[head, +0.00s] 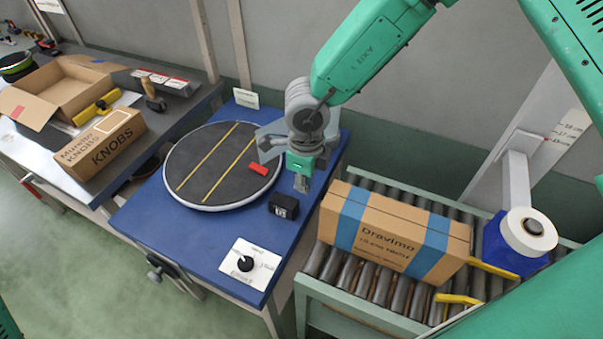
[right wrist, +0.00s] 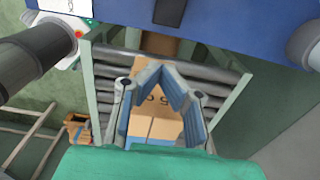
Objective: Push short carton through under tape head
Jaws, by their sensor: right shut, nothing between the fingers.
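The short carton (head: 388,236), brown with two blue bands and printed text, lies on the roller conveyor (head: 318,262). The tape head (head: 527,232), with a white tape roll and a blue body, stands beyond the carton's right end. My right gripper (head: 301,182) is shut and empty, left of the carton's left end, near the blue table's right edge. I see no contact with the carton in the head view. In the right wrist view the fingers (right wrist: 165,75) partly cover a brown carton (right wrist: 152,126) on the rollers. My left gripper is not in view.
Yellow guides (head: 495,270) flank the conveyor near the tape head. The blue table (head: 150,218) holds a round dark turntable (head: 205,150), a small black box (head: 283,206) and a dial panel (head: 245,263). Another table at left holds an open box (head: 68,90) and a Knobs carton (head: 98,145).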

